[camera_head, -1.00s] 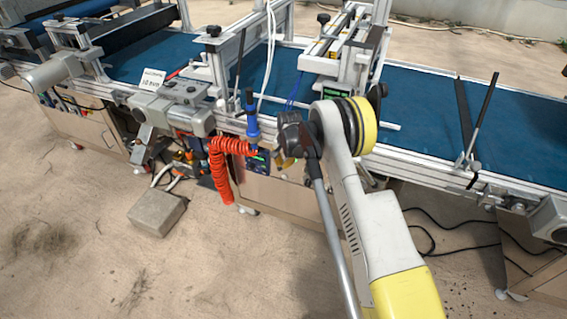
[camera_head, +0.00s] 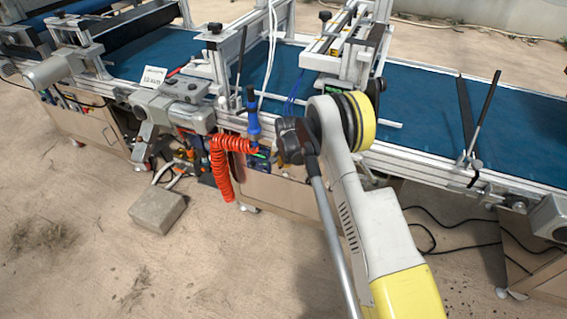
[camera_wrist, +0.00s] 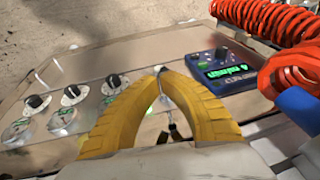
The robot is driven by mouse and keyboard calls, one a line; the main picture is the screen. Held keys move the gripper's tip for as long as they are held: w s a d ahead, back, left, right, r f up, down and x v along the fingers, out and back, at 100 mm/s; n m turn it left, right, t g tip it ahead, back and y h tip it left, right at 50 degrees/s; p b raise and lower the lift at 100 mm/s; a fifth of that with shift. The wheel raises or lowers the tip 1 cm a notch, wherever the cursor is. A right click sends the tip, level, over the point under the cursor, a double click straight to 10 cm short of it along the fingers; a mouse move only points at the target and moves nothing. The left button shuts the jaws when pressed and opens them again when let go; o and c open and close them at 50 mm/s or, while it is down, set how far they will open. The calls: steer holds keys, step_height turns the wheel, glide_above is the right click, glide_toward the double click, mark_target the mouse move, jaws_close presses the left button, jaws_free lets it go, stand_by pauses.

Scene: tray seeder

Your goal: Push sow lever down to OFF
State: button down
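In the wrist view, my gripper (camera_wrist: 160,72) has yellow ribbed fingers whose tips come together over the control panel (camera_wrist: 45,83), so it looks shut. A thin metallic lever-like piece (camera_wrist: 164,98) shows in the gap between the fingers, with dark parts below it. I cannot tell for sure that this is the sow lever, or whether the fingertips touch it. No OFF label is readable. In the head view, my wrist hides the gripper's fingers and the panel area behind them.
Several black knobs (camera_wrist: 72,94) sit left of my fingers. Right of them is a blue box (camera_wrist: 224,70) with a green display. A coiled orange hose (camera_head: 220,165) hangs close by, also in the wrist view (camera_wrist: 262,18). The blue conveyor belt (camera_head: 430,100) runs behind; a concrete block (camera_head: 158,210) lies on the ground.

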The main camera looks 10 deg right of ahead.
steer(key=shift+s+a+f, duration=0.1)
steer(key=f, duration=0.1)
steer(key=f+t+h, duration=0.1)
steer(key=s+f+t, duration=0.1)
steer(key=shift+a+f+h, duration=0.15)
steer(key=shift+a+h, duration=0.2)
steer(key=shift+h, duration=0.05)
stand_by(0.4)
steer(key=shift+r, duration=0.8)
